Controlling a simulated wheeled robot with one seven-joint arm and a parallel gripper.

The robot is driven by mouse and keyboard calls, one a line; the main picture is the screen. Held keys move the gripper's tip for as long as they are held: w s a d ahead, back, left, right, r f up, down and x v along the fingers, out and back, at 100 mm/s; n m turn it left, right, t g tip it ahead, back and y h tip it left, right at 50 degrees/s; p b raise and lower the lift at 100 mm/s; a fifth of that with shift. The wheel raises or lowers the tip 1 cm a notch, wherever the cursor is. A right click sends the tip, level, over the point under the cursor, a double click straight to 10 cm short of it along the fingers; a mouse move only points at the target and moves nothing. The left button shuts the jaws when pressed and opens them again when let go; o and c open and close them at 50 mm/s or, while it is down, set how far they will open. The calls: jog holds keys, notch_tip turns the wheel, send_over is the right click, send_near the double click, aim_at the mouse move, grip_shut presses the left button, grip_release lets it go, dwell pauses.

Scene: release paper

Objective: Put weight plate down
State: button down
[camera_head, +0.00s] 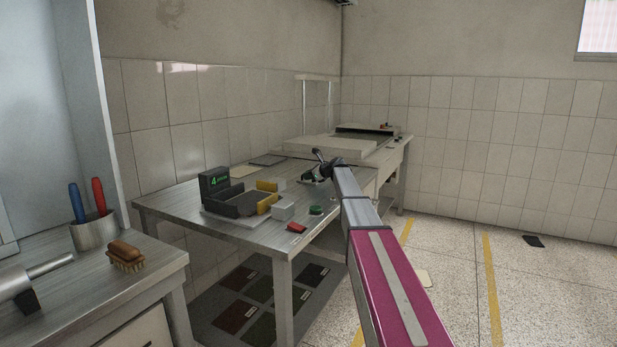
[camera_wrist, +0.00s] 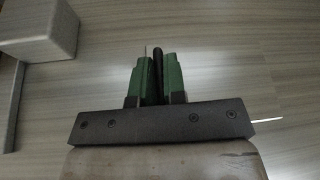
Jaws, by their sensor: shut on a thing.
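My gripper (camera_head: 317,172) is over the metal table, near its middle, at the end of my outstretched arm. In the wrist view its green fingers (camera_wrist: 155,70) are shut on a dark, thin thing seen edge-on, which fits the weight plate (camera_wrist: 158,76). The plate stands upright between the fingers. Pale brushed surface lies beyond it; I cannot tell whether the plate touches it. In the head view the plate is too small to make out at the gripper.
The metal table (camera_head: 165,203) carries a device with a green "4" display (camera_head: 214,181), a light grey block (camera_head: 283,210), a red piece (camera_head: 296,227) and a green piece (camera_head: 316,210). A white slab (camera_head: 327,146) lies behind. A pale block (camera_wrist: 38,32) is at the wrist view's upper left.

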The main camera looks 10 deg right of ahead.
jog(key=c, duration=1.2)
grip_release()
jog(key=v, duration=1.2)
jog(key=shift+r, duration=0.1)
